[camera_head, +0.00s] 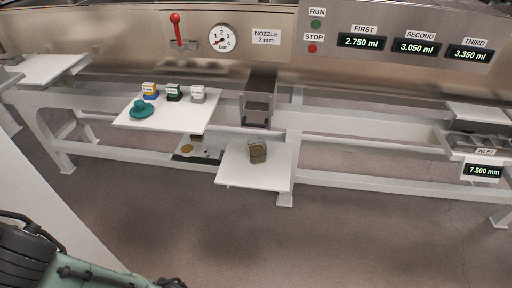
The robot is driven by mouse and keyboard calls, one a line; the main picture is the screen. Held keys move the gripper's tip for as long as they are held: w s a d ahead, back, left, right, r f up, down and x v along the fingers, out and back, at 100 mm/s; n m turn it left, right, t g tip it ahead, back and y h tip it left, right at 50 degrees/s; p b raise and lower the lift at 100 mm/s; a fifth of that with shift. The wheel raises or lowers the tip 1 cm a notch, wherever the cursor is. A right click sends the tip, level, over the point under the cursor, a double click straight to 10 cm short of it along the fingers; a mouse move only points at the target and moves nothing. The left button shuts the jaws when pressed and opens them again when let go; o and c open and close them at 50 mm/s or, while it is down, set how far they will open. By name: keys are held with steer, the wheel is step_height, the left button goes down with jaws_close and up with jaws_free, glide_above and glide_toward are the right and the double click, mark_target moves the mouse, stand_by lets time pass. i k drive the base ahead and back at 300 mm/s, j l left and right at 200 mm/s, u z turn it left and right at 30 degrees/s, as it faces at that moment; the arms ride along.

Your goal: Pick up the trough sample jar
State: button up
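A small clear square jar with brown contents (257,151) stands upright on a low white shelf (250,178), below a metal chute. It looks like the trough sample jar, but I can read no label on it. My arm shows only in the bottom left corner, as green and black links, well apart from the jar. My gripper is not in view.
A higher white shelf (188,122) at left holds a teal knobbed object (141,109) and several small labelled items. The metal chute (259,100) hangs behind and above the jar. A white frame rail (365,179) runs right. The floor in front is clear.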

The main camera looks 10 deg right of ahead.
mark_target(257, 152)
steer(key=l+u, duration=0.35)
steer(key=l, duration=0.7)
steer(key=l+u, duration=0.35)
steer(key=l, duration=0.7)
steer(key=i+l, duration=0.1)
steer(key=i, duration=0.2)
